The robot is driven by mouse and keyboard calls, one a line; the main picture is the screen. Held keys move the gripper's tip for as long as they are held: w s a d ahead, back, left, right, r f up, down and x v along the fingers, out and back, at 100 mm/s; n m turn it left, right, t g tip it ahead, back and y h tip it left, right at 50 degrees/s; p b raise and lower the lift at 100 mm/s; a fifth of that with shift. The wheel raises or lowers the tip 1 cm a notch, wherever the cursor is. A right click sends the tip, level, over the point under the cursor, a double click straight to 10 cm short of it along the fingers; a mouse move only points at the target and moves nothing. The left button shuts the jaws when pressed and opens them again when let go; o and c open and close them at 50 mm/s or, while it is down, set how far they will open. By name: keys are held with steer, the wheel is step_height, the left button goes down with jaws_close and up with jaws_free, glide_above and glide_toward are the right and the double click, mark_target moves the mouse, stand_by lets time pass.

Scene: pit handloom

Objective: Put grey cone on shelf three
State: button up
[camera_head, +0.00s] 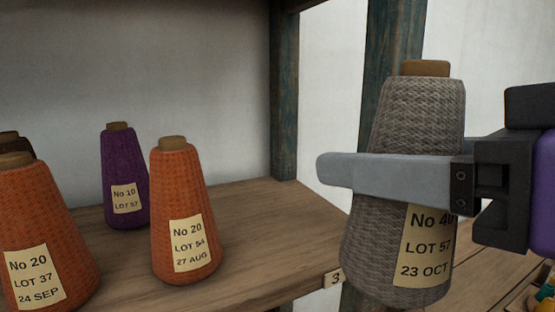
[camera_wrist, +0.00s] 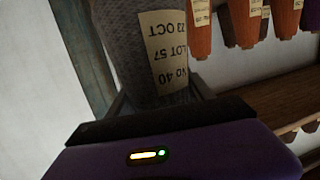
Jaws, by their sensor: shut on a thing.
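The grey cone (camera_head: 409,125) is a tall yarn cone with a brown top and a label reading No 40, LOT 57, 23 OCT. My gripper (camera_head: 390,172) is shut around its middle and holds it upright, in front of the right end of the shelf. The cone also shows in the wrist view (camera_wrist: 122,35), upside down, between the fingers. Shelf three (camera_head: 262,215) is a wooden board with a small tag marked 3 (camera_head: 334,279) on its front edge. The cone overlaps the shelf's right end in the picture; I cannot tell the exact gap.
Orange cones stand on the shelf, one at front left (camera_head: 35,225) and one at the middle (camera_head: 182,205). A purple cone (camera_head: 122,170) stands behind them. The shelf right of the middle orange cone is clear. Teal posts (camera_head: 284,95) rise at the shelf's right end.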

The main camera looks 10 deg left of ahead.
steer(key=w+a+p, duration=0.3)
steer(key=w+a, duration=0.5)
steer(key=w, duration=0.4)
steer(key=shift+w+a+f+p, duration=0.1)
steer(key=shift+w+a+f, duration=0.05)
steer(key=shift+f, duration=1.05)
steer(key=shift+w+a+f+p, duration=0.1)
steer(key=shift+f+p, duration=0.05)
steer(key=shift+f, duration=1)
steer(key=shift+w+a+f+p, duration=0.1)
steer(key=shift+w+a+f, duration=0.05)
steer(key=shift+f, duration=1.05)
steer(key=shift+f, duration=0.1)
steer(key=shift+f, duration=0.15)
steer(key=o, duration=1.6)
